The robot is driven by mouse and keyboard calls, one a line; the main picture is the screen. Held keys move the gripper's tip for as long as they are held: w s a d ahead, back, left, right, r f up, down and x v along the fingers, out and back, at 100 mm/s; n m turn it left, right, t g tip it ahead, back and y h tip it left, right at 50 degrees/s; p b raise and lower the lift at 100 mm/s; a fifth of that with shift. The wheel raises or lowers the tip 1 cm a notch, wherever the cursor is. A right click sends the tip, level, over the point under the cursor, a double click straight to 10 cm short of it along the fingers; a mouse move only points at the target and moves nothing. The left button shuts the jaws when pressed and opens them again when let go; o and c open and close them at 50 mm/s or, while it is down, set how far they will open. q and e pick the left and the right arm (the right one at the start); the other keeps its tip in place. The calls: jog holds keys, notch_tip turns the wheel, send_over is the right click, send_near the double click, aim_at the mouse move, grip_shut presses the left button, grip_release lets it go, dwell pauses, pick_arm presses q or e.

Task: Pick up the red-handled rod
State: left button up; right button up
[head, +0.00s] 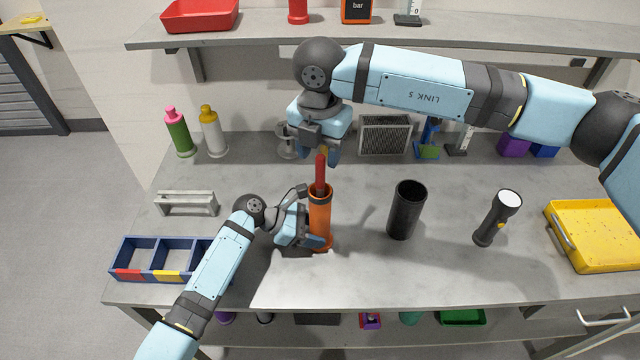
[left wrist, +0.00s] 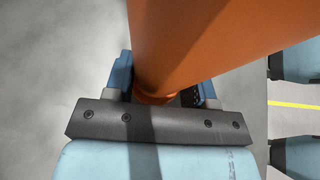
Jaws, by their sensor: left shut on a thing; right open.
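The red-handled rod (head: 321,172) stands upright in an orange tube (head: 320,215), with its red handle sticking out of the top. My left gripper (head: 318,243) is shut on the lower part of the orange tube. The tube also fills much of the left wrist view (left wrist: 200,45), between the fingers. My right gripper (head: 330,153) is open and points down at the top of the red handle. Whether its fingers touch the handle cannot be told. The part of the rod inside the tube is hidden.
A black open cylinder (head: 406,210) and a flashlight (head: 496,218) stand to the right, before a yellow tray (head: 598,238). A blue divided bin (head: 150,258) and a grey bracket (head: 187,203) are left. Two bottles (head: 179,133) and a grey filter box (head: 384,136) stand behind.

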notch_tip(320, 180, down, 4)
grip_shut()
jog(key=shift+r, duration=0.1)
notch_tip(320, 180, up, 28)
dwell(0.5)
pick_arm(q)
jog(key=o, duration=0.8)
